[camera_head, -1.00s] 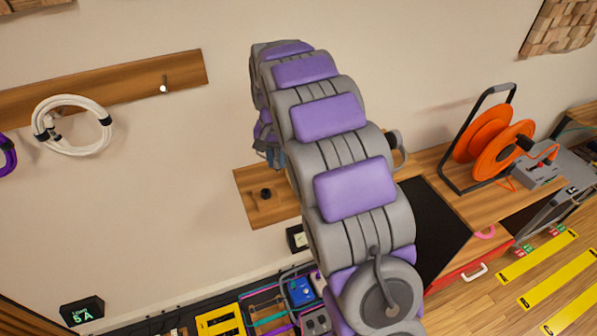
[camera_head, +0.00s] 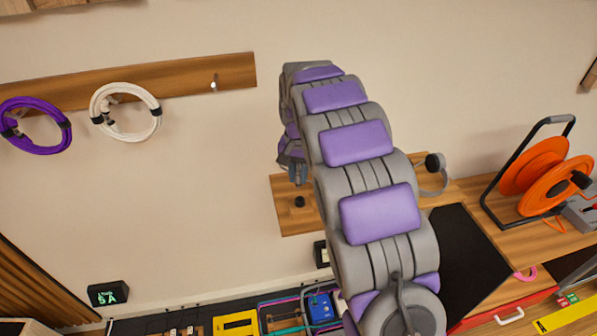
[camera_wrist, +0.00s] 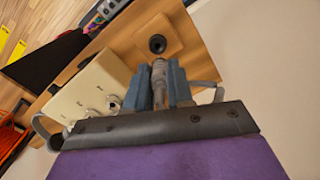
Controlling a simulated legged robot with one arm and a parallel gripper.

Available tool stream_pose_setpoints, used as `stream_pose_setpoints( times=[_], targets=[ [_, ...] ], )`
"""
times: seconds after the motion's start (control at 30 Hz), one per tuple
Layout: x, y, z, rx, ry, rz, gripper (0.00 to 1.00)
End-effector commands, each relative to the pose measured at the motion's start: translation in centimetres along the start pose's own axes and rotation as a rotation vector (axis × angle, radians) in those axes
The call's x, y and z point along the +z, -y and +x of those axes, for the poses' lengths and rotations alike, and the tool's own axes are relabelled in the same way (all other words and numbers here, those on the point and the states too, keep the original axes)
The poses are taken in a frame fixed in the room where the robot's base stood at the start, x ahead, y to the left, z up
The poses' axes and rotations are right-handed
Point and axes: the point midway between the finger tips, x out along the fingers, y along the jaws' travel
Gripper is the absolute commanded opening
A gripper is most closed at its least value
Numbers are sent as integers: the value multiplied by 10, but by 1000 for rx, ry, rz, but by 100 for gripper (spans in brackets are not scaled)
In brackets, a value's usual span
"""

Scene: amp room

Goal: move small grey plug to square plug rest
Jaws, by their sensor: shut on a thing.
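My gripper (camera_wrist: 159,72) is shut on the small grey plug (camera_wrist: 159,77), a slim grey cylinder between the two blue-grey fingers in the wrist view. Just beyond the plug's tip is the square plug rest (camera_wrist: 174,32), a wooden square with a round black socket. The plug tip looks close to the socket; I cannot tell whether they touch. In the head view my gripper (camera_head: 297,172) is partly hidden by my arm and hangs just above the black socket (camera_head: 299,202) on a wooden shelf. The plug is not clear there.
A cream box (camera_wrist: 88,92) with several sockets stands beside my gripper in the wrist view. Purple (camera_head: 35,147) and white (camera_head: 125,134) cable coils hang on a wall rail at left. An orange cable reel (camera_head: 545,175) stands at right, past a black mat (camera_head: 465,255).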

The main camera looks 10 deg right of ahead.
Motion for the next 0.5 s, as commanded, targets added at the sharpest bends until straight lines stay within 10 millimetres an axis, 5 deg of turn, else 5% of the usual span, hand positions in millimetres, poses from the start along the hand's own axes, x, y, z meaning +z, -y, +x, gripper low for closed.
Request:
stream_pose_setpoints(
  times=[0.5],
  targets=[
    [0,0,24,0,1,0,0]
  ],
)
